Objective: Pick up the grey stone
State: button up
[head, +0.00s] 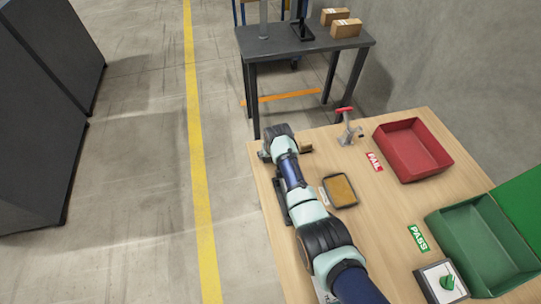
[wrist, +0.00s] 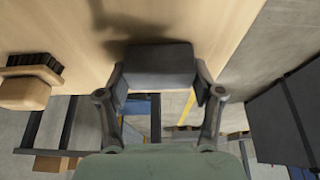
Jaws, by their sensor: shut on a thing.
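The grey stone (wrist: 160,67) is a dark grey block in the wrist view. My gripper (wrist: 165,88) has one finger on each side of it and is shut on it. The stone is close to the table edge, and a shadow falls on the wood beside it. In the head view my arm reaches over the left part of the wooden table (head: 380,215). There the stone and the fingertips are hidden or too small to make out.
A wooden-handled brush (wrist: 28,92) lies near the stone. A tray with a tan pad (head: 340,190) is right of my arm. A red bin (head: 413,150), a green bin (head: 485,245), a red-handled clamp (head: 347,130) and a green-knobbed switch box (head: 443,284) stand further right.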

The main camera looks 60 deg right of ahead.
notch_tip(320, 180, up, 20)
jog(key=p, duration=0.9)
